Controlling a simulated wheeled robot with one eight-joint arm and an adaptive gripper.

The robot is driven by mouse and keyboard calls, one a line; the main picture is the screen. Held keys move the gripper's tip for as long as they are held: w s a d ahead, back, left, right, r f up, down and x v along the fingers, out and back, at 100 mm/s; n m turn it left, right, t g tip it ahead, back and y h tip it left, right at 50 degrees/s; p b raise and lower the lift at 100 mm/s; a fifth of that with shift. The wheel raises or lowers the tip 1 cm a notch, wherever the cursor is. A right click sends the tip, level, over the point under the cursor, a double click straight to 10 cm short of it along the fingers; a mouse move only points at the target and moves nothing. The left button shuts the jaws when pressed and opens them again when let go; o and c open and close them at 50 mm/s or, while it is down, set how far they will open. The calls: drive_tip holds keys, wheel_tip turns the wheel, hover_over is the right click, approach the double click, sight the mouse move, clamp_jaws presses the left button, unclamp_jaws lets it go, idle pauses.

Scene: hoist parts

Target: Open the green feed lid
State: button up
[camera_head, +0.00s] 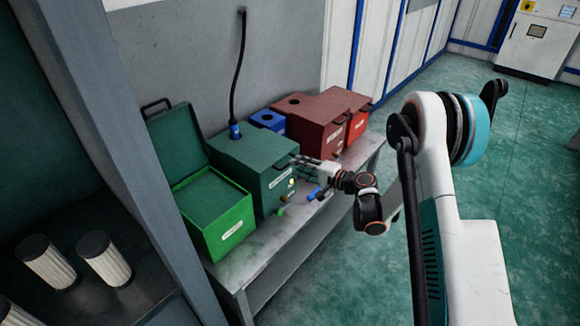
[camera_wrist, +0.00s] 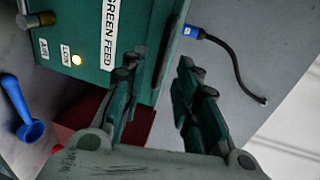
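The green feed box (camera_head: 250,175) is dark green and stands on the bench, its top lying flat and shut. In the wrist view its front (camera_wrist: 75,25) carries the label GREEN FEED (camera_wrist: 110,30) and a lit yellowish lamp (camera_wrist: 76,60). My gripper (camera_head: 298,160) is at the right end of the box's top edge. In the wrist view my gripper (camera_wrist: 160,80) has its two dark fingers apart, one on each side of the box's edge. I cannot tell whether they touch it.
A bright green box (camera_head: 222,215) with a raised dark lid (camera_head: 176,140) stands to the left. Dark red (camera_head: 305,122) and blue (camera_head: 268,119) boxes stand behind. A black hose (camera_head: 237,80) rises from a blue fitting.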

drive_tip(key=shift+b+x, duration=0.6)
drive_tip(key=shift+x, duration=2.05)
clamp_jaws()
